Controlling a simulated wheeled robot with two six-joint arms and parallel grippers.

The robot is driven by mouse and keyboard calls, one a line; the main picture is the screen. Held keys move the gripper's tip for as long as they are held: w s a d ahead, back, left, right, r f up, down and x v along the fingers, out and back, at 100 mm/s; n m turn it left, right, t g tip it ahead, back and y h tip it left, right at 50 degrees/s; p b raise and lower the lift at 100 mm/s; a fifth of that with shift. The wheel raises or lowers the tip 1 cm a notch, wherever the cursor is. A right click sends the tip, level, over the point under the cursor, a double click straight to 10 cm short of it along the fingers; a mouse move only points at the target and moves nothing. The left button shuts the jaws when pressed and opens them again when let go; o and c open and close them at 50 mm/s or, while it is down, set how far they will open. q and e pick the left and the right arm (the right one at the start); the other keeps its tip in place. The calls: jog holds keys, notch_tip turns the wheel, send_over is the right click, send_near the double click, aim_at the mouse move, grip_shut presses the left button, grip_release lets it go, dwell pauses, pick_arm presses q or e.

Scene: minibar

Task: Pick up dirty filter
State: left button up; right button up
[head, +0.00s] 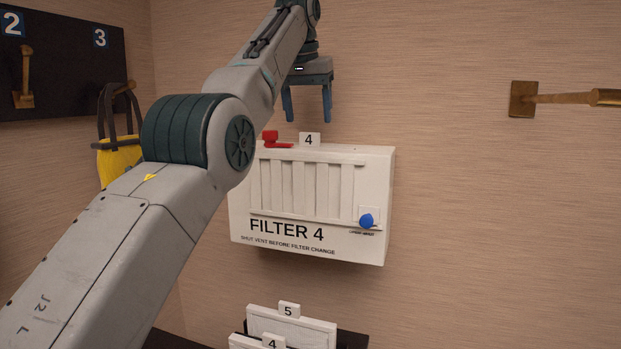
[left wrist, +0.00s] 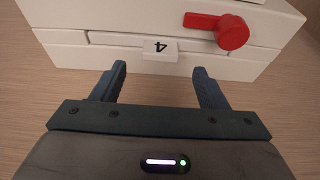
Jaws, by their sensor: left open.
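The white filter box marked "FILTER 4" (head: 375,210) is fixed on the wall in the head view. A white tab marked "4" (head: 309,140) sticks up from its top; I take it to be the handle of the filter inside. The fingertips also show in the left wrist view (left wrist: 160,72). My right gripper is out of view.
A red lever (head: 277,143) sits on the box top left of the tab. A blue knob (head: 366,220) is on the front. White filters tabbed "5" (head: 290,325) and "4" (head: 271,344) stand below. A brass hook (head: 560,98) is at right; a yellow bag (head: 118,162) hangs at left.

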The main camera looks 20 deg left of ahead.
aim_at(309, 147)
pick_arm(q)
jog(key=x, duration=0.1)
jog(key=b+x, duration=0.2)
jog(key=x, duration=0.1)
jog(key=shift+s+f, duration=0.15)
jog(key=shift+s, duration=0.2)
jog(key=shift+w+f, duration=0.1)
jog(key=shift+w, duration=0.15)
jog(key=shift+s, duration=0.2)
jog(key=c, duration=1.2)
jog(key=shift+c, duration=0.8)
jog(key=shift+w, duration=0.15)
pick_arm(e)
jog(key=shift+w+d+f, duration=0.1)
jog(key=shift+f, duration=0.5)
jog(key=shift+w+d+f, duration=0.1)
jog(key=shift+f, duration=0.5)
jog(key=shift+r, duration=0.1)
